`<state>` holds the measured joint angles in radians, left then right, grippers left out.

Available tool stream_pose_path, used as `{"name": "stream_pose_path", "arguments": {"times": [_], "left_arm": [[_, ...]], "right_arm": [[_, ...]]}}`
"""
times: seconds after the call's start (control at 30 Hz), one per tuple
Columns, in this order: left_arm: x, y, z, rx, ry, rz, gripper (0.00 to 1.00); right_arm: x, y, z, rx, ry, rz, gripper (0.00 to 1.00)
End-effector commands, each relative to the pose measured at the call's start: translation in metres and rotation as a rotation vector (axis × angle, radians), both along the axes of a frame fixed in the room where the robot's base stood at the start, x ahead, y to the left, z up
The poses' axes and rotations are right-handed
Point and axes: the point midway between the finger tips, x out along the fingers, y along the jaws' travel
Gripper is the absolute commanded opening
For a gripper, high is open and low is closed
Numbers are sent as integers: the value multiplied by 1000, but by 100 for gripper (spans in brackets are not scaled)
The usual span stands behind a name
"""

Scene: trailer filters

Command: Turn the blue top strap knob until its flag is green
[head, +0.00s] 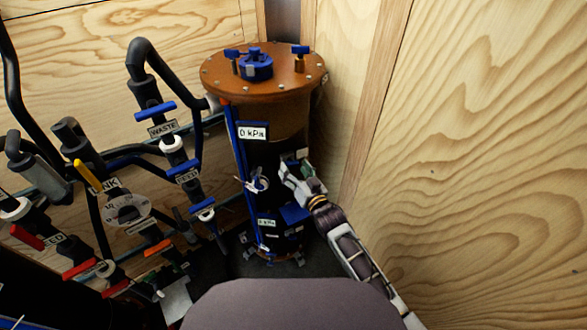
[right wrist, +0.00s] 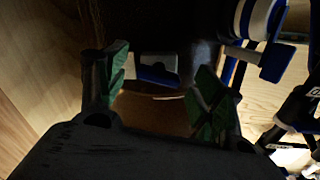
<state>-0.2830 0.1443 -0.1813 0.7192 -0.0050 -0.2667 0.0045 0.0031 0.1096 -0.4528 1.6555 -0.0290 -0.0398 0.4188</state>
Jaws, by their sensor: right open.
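The tall dark filter housing (head: 275,125) with an orange-brown lid stands in the corner in the head view. My right gripper (head: 293,170) is at its right side, with its green-padded fingers open. In the right wrist view, my right gripper (right wrist: 158,95) also shows open, with a gap between its fingers. A blue knob with a pale plate (right wrist: 157,68) appears beyond that gap, apart from both fingers; I cannot tell whether it is the top strap knob. Another blue part (head: 295,213) is below the gripper. I cannot make out a flag colour. My left gripper is not in view.
Pipes with blue-handled valves (head: 155,110) and a yellow-handled valve (head: 85,172) stand at the left. A display reading 0 kPa (head: 253,132) is on the housing. A plywood wall (head: 480,130) is close on the right.

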Motion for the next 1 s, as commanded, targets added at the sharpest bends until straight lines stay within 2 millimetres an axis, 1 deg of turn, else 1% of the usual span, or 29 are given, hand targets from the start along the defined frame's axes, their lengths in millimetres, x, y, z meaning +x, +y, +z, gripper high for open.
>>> {"name": "stream_pose_path", "arguments": {"times": [0.1, 0.3, 0.57, 0.67, 0.9, 0.93, 1.0], "left_arm": [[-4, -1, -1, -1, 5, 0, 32], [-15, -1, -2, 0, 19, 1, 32], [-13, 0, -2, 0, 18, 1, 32], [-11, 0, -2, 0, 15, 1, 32], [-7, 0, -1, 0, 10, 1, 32], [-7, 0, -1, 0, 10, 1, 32], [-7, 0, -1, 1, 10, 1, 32]], "right_arm": [[6, 3, 0, 0, 0, 0, 68], [11, 5, 1, 0, -2, 1, 68], [11, 5, 0, 0, 0, 0, 68], [11, 5, 0, 0, 0, 0, 56], [11, 5, 0, 0, 0, 0, 25], [11, 5, 0, 0, 0, 0, 22], [11, 5, 0, -1, 0, 0, 22]]}}
